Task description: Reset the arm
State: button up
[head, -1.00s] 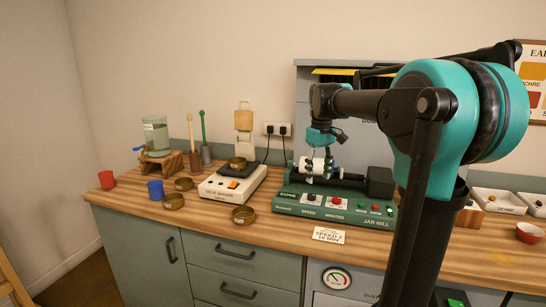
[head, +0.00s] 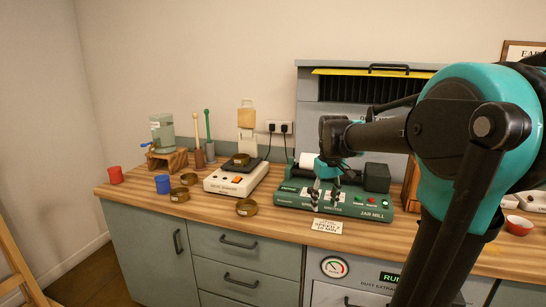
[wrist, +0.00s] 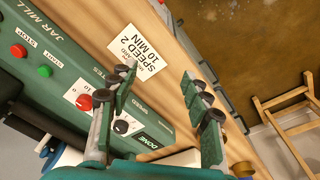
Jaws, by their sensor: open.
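My gripper (head: 325,199) hangs open and empty in front of the green jar mill (head: 370,211) in the head view. In the wrist view its two fingers (wrist: 158,72) are spread, with nothing between them but the counter behind. A white jar (head: 308,160) lies on the mill behind the gripper, partly hidden by it. My arm comes in from the right and hides part of the counter there.
A white card (head: 327,227) lies before the mill; it also shows in the wrist view (wrist: 137,49). To the left stand a scale (head: 236,179), several brass pans (head: 246,207), a blue cup (head: 163,184) and a red cup (head: 115,174). A red bowl (head: 519,225) is at the right.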

jog(key=s+d+f+m+t, duration=0.2)
jog(key=s+f+m+t, duration=0.1)
jog(key=s+f, duration=1.5)
jog(key=shift+d+f+m, duration=0.2)
jog(key=shift+f+m, duration=0.2)
jog(key=shift+m, duration=0.1)
